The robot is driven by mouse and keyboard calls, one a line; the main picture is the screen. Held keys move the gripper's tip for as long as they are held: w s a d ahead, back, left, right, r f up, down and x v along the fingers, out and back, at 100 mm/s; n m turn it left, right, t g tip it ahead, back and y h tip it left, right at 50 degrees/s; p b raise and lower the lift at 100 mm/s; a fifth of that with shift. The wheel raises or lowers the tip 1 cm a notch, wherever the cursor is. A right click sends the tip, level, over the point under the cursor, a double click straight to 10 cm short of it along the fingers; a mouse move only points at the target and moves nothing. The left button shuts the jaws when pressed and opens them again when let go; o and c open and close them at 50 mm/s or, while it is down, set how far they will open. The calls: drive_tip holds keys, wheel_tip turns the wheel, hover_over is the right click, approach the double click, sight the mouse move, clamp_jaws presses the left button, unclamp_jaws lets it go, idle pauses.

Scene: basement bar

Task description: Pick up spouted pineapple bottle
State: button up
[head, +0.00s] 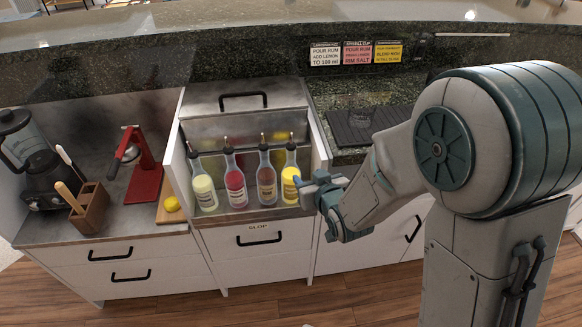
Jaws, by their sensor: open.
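Several spouted bottles stand in a row in the metal well of the bar. The rightmost holds bright yellow liquid (290,178); the leftmost holds pale yellow liquid (204,187). Their labels are too small to read, so I cannot tell for certain which is pineapple; bright yellow fits it. My gripper (307,184) is at the right side of the bright yellow bottle, close to its body, with blue fingertips pointing left. It is open. Whether a finger touches the bottle, and the far finger's exact place, is hard to see.
A red-liquid bottle (235,181) and a brownish one (266,181) stand to the left of the bright yellow bottle. The metal well's lid (215,97) is behind them. A red press (146,175), a blender (32,165) and a wooden holder (91,210) are farther left. A black mat (375,125) lies right.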

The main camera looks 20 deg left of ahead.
sight(289, 158)
drive_tip(key=shift+y, duration=0.3)
drive_tip(key=x, duration=0.4)
drive_tip(key=p+x, duration=0.1)
drive_tip(key=x, duration=0.9)
drive_tip(key=shift+s+a+r, duration=0.15)
drive_tip(key=shift+a+r, duration=0.15)
drive_tip(key=shift+r, duration=0.05)
clamp_jaws()
